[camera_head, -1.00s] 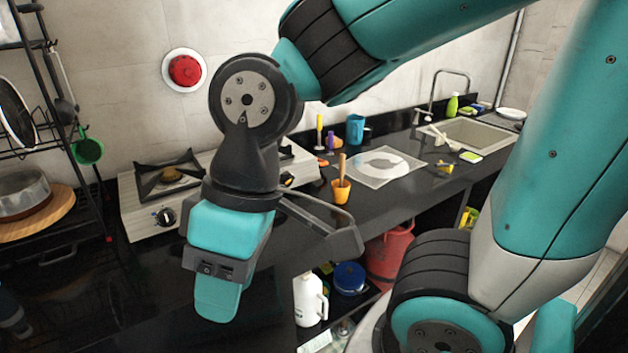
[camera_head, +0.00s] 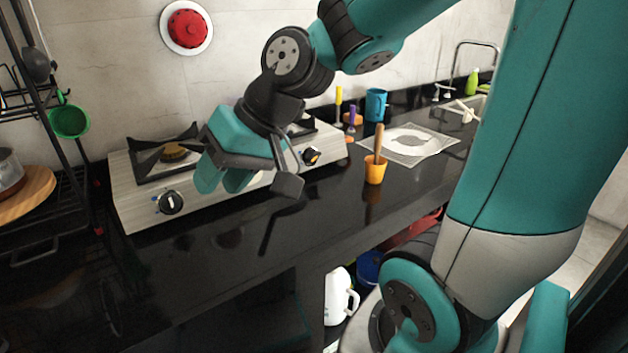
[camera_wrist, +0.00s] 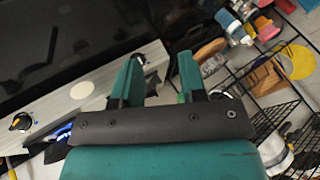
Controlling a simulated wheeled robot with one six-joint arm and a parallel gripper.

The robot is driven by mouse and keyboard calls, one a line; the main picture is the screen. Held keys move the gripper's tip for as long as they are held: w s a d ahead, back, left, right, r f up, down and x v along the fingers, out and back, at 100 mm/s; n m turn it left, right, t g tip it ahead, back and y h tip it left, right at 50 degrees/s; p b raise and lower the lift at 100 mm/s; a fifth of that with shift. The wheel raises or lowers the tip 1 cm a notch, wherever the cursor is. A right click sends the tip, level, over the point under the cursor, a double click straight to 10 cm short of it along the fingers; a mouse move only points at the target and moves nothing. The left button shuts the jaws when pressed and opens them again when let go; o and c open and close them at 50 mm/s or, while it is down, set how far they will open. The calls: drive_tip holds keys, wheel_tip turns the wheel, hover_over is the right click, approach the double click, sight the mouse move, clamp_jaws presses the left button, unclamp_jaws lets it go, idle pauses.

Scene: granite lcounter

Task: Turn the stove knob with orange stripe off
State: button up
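The two-burner stove (camera_head: 135,205) stands on the black counter. Its right knob (camera_head: 312,156) is black with an orange stripe; it shows at the left edge of the wrist view (camera_wrist: 20,121). My gripper (camera_head: 222,182) is over the stove's front, between the two knobs and closer to the left one. In the wrist view my gripper (camera_wrist: 160,75) has its fingers apart with nothing between them. It appears to touch neither knob.
An orange cup (camera_head: 375,172) with a wooden handle in it stands right of the stove. A black rack with a green ladle (camera_head: 70,121) is at the left. A clear sheet (camera_head: 430,148) and blue mug (camera_head: 376,104) lie farther right. The counter's front strip is clear.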

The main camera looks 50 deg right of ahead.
drive_tip(key=w+d+f+m+t+h+b, duration=0.1)
drive_tip(key=w+d+f+m+t+b, duration=0.1)
drive_tip(key=d+f+m+b, duration=0.3)
drive_tip(key=w+d+f+m+t+h+b, duration=0.1)
drive_tip(key=w+d+f+t, duration=0.15)
drive_tip(key=d, duration=0.45)
drive_tip(key=m+t+h+b, duration=0.4)
drive_tip(key=m+h+b, duration=0.3)
drive_tip(key=m+b, duration=0.3)
approach(317, 157)
drive_tip(key=b+x, duration=0.1)
drive_tip(key=x, duration=0.8)
drive_tip(key=shift+w, duration=0.3)
clamp_jaws()
